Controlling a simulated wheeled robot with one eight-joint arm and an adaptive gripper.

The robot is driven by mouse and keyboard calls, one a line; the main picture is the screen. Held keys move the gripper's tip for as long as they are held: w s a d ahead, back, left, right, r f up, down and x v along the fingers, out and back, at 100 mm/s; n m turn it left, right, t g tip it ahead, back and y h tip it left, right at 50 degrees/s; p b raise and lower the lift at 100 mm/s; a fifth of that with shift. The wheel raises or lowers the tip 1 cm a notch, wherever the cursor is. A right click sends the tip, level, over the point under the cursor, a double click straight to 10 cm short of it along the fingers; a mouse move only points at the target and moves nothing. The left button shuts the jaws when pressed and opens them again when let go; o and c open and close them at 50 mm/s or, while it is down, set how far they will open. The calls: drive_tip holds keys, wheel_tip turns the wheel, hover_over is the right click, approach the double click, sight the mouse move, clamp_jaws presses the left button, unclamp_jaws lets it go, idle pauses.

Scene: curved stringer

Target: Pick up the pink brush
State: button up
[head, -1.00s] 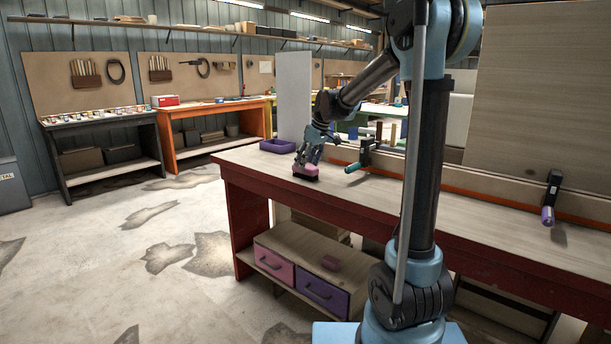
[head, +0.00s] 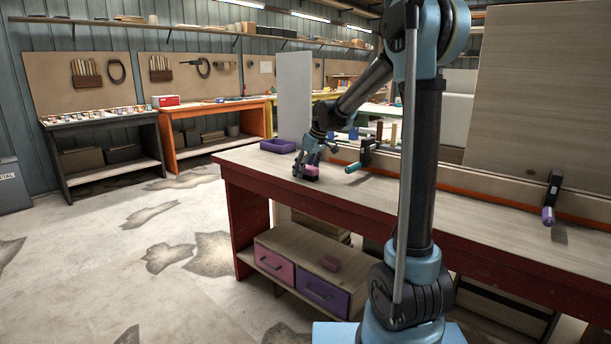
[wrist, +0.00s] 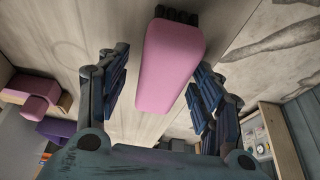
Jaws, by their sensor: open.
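The pink brush (head: 312,169) lies near the far left end of the long red-framed workbench. In the wrist view, the pink brush (wrist: 170,68) is a smooth pink block with dark bristles at its top end. My gripper (head: 306,168) is down at the brush. In the wrist view, my gripper (wrist: 163,82) has its fingers spread on either side of the brush. A gap shows on the left; the right fingers look close to it, and I cannot tell whether they touch.
A purple tray (head: 278,146) sits behind the brush. A clamp with a teal handle (head: 353,168) stands to its right on the bench (head: 375,200). The floor to the left is clear.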

idle(0.3)
drive_tip(key=c, duration=1.3)
wheel_tip(320, 180, up, 10)
drive_tip(key=shift+r, duration=0.2)
